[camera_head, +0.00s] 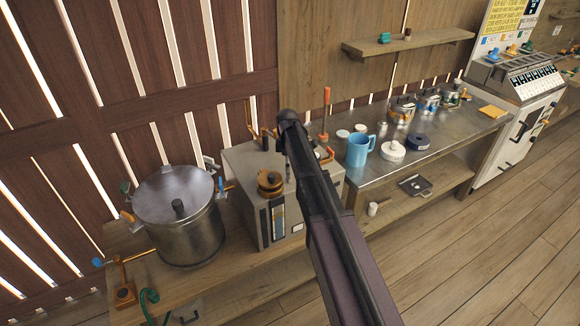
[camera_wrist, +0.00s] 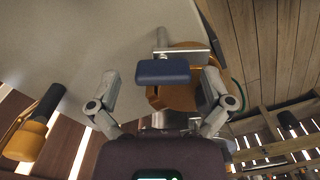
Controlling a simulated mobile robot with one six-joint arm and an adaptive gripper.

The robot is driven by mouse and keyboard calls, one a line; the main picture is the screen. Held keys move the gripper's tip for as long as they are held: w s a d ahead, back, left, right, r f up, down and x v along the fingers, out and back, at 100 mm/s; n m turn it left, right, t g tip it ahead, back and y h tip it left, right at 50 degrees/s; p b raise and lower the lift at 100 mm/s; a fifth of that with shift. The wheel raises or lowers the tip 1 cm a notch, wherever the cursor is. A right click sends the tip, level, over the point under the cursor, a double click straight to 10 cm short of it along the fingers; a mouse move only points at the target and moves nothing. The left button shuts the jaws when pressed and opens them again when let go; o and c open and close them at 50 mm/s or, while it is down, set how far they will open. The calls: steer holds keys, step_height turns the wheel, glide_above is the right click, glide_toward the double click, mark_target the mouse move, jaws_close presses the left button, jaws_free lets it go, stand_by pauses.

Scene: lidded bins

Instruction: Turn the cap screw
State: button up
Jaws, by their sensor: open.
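In the wrist view my gripper (camera_wrist: 162,88) is open, with one finger on each side of a blue block (camera_wrist: 163,72). A metal bar and a round orange part (camera_wrist: 180,96) show behind the block. I cannot tell whether the fingers touch anything, or which part is the cap screw. In the head view a round orange-brown cap (camera_head: 270,183) with a dark centre sits on top of a grey metal box (camera_head: 246,213). My arm reaches over this box and hides most of my gripper.
A lidded metal pot (camera_head: 180,230) with clamps stands left of the box. An orange handle (camera_wrist: 27,140) shows at lower left in the wrist view. A blue mug (camera_head: 358,151), white jar (camera_head: 392,152) and several small pots stand on the metal table (camera_head: 440,142) to the right.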

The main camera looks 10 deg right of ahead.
steer(key=shift+c, duration=0.2)
steer(key=c, duration=1)
steer(key=shift+d, duration=0.15)
steer(key=shift+c, duration=0.3)
steer(key=shift+w+m, duration=0.1)
steer(key=shift+m, duration=0.2)
steer(key=m, duration=0.4)
steer(key=shift+m, duration=0.4)
steer(key=m, duration=0.6)
steer(key=shift+m, duration=0.4)
